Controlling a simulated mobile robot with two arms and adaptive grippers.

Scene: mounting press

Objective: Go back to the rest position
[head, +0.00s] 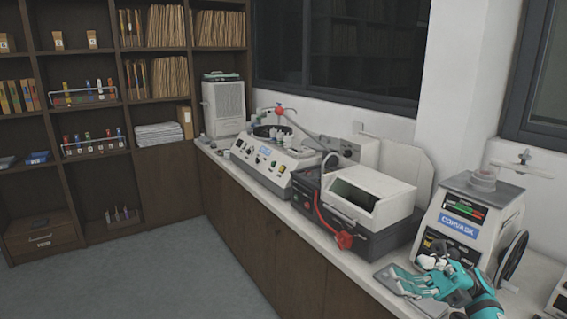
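My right gripper (408,279), teal with grey and black joints, comes in from the lower right. It is over the counter, in front of the white press-like machine (462,226) with a blue label, red-green display and black handwheel. Its fingers point left, above or on a flat grey plate (397,283) on the counter; I cannot tell whether they touch it. The finger gap is too small to read, and I see nothing clearly held. My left gripper is not in view.
The white counter (240,169) runs along the wall. It carries a black-and-white boxy machine (367,195) with a red knob, a control-panel machine (262,163) and a grey-white unit (224,106). Shelves (126,61) stand at the left. The grey floor (150,270) is clear.

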